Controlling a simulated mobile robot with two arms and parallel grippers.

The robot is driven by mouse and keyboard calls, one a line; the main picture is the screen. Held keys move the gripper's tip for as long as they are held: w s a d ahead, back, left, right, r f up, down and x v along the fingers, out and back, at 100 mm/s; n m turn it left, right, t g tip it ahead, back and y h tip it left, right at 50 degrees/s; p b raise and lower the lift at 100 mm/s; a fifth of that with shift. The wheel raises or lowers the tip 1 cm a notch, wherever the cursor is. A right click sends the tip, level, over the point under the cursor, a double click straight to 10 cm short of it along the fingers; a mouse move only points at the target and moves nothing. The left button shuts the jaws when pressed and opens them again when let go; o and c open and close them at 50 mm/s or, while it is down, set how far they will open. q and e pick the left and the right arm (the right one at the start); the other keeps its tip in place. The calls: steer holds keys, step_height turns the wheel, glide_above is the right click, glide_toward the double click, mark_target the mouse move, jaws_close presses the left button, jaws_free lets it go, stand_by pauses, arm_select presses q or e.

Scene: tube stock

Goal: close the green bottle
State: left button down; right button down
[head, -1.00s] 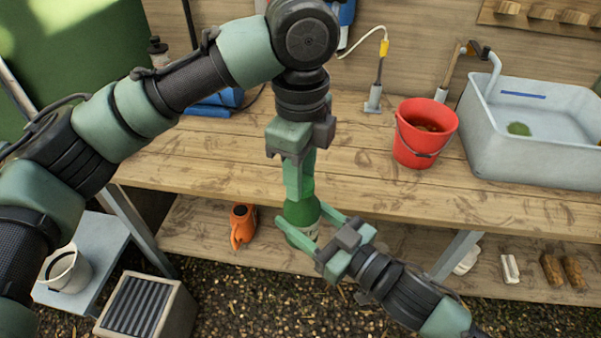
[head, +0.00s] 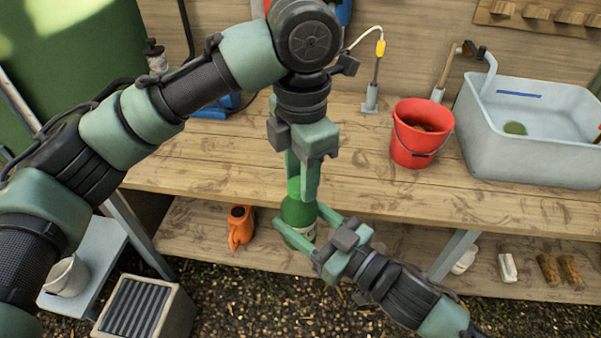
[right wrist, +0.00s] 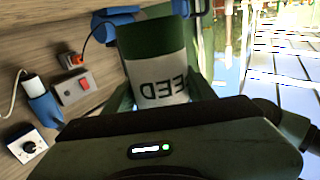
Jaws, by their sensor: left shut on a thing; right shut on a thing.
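The green bottle (head: 298,212) is upright, held in the air in front of the workbench. My right gripper (head: 299,225) is shut around its body from the lower right. In the right wrist view the bottle (right wrist: 155,38) shows a white label with black letters, between the fingers. My left gripper (head: 303,182) points down from above and is shut at the bottle's top, where the cap sits. Its fingers mostly hide the cap, so I cannot tell how far it is seated.
The wooden workbench (head: 220,165) carries a red bucket (head: 420,135) and a grey sink (head: 530,160). An orange watering can (head: 239,228) stands on the lower shelf. A grey slatted box (head: 137,308) is on the gravel at lower left. The bench middle is clear.

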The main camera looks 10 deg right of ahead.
arm_select(q)
steer(key=shift+m, duration=0.3)
steer(key=c, duration=1)
jaws_free()
steer(key=shift+o, duration=0.2)
steer(key=shift+r, duration=0.1)
steer(key=shift+r, duration=2.2)
steer(key=shift+c, duration=0.5)
